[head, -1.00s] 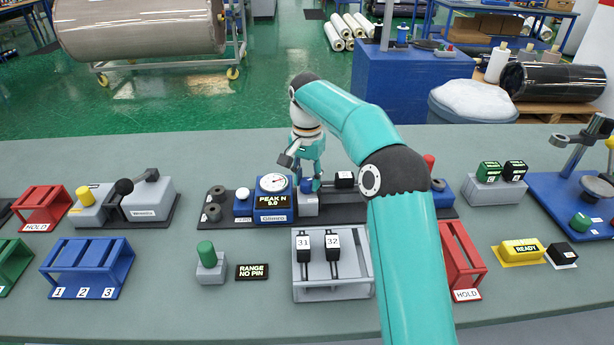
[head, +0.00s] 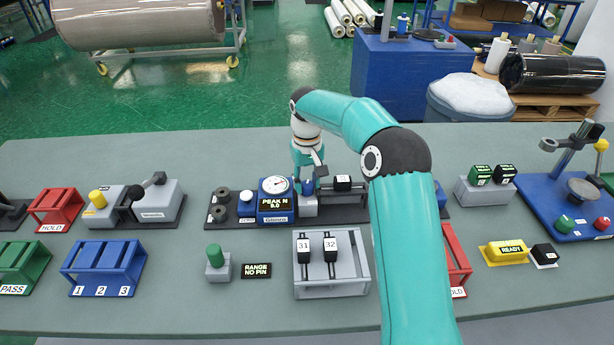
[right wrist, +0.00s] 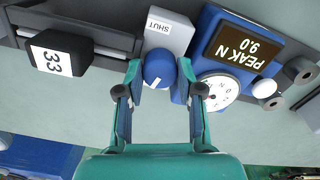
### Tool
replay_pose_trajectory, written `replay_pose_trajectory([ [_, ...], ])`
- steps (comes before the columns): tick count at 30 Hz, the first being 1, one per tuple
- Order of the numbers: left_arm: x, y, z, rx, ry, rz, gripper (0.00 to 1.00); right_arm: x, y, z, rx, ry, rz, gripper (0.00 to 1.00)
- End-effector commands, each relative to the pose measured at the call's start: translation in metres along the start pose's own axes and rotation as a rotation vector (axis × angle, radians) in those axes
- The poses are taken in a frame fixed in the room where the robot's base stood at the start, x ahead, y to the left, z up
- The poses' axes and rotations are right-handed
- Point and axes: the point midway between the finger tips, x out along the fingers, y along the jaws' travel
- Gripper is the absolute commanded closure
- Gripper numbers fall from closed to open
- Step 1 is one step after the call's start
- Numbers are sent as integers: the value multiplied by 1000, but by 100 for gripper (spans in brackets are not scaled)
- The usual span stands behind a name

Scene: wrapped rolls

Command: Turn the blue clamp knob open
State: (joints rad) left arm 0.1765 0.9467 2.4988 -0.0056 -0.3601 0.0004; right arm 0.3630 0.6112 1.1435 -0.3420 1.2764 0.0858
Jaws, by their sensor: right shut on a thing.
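The blue clamp knob (right wrist: 156,70) has a white line on top and sits at the end of a grey block (right wrist: 168,30) marked SHUT. In the head view the knob (head: 308,185) is small and partly covered by my right gripper (head: 309,176). In the right wrist view my right gripper (right wrist: 159,78) has one finger on each side of the knob and is shut on it. The gauge unit (right wrist: 235,45) beside the block reads PEAK N 9.0. My left gripper is not in view.
A black block marked 33 (right wrist: 60,52) sits on the rail on the other side of the clamp. A grey rack (head: 331,290) with blocks 31 and 32 stands in front. My right forearm covers part of the bench.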

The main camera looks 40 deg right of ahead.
Motion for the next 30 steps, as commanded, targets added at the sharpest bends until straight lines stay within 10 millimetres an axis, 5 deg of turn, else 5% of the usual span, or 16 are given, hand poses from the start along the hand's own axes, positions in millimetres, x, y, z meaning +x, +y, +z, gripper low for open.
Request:
replay_pose_trajectory([
  [12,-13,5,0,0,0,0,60,-2,0,-2,-234,7,0,98],
  [29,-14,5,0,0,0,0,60,-2,0,-2,-273,8,0,98],
  [30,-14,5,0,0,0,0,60,-2,0,-2,-273,8,0,62],
])
